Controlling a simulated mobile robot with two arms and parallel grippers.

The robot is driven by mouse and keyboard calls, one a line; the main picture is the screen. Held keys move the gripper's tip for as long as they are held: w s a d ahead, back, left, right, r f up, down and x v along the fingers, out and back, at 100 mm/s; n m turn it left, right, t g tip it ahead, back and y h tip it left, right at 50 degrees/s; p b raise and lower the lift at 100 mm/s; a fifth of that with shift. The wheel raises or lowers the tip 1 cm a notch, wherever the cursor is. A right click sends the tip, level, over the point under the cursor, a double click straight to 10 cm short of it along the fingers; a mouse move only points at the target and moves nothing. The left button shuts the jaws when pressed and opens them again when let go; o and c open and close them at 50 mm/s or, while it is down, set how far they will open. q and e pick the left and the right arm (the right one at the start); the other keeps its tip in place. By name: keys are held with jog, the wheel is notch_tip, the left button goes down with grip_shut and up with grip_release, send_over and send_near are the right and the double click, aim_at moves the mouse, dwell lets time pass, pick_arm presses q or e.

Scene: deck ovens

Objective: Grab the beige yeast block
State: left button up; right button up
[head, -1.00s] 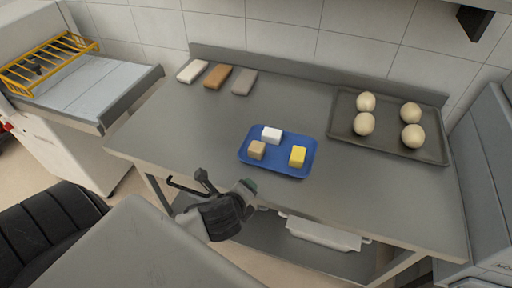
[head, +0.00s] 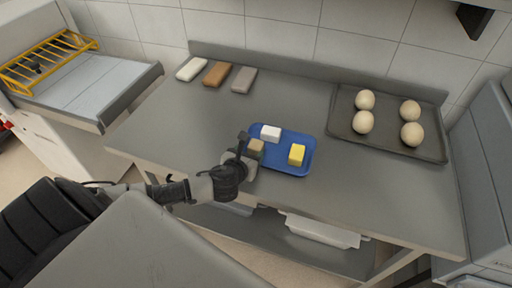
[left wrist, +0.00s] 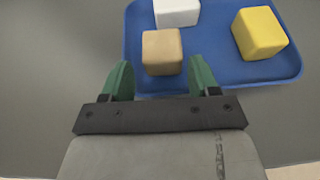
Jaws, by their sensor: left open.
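The beige yeast block (head: 256,146) sits on the blue tray (head: 300,170), near its front left corner, and is partly hidden by my left gripper in the head view. In the left wrist view, the beige block (left wrist: 162,52) lies just beyond and between the two green fingertips. My left gripper (left wrist: 160,78) is open and empty, at the tray's near edge; in the head view the left gripper (head: 245,155) covers the tray's left side. A white block (head: 271,132) and a yellow block (head: 297,155) share the tray. My right gripper is not in view.
A dark tray (head: 385,149) with several dough balls stands at the right. White, brown and grey slabs (head: 216,74) lie at the back left of the steel table (head: 180,120). The table left of the blue tray is clear.

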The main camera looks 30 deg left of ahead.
aim_at(253, 149)
pick_arm(q)
jog(key=shift+w, duration=0.5)
jog(key=x, duration=0.4)
jog(key=shift+p, duration=0.4)
jog(key=c, duration=0.7)
